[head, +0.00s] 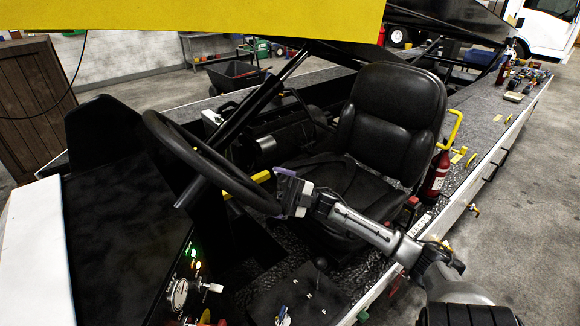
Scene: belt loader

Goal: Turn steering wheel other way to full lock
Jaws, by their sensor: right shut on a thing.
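The black steering wheel (177,140) stands tilted at the left of the cab, in front of the black seat (390,115). My right gripper (283,191) is at the wheel's lower right rim and is shut on it. Its arm comes in from the lower right. The gripper hides the bit of rim between its fingers. My left gripper is not in view.
The black dashboard (125,210) with a gauge and lit green lamps is left of the wheel. A gear selector panel (300,295) lies below the gripper. A red fire extinguisher (436,175) and yellow handle (453,130) stand right of the seat. A yellow panel (200,20) hangs above.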

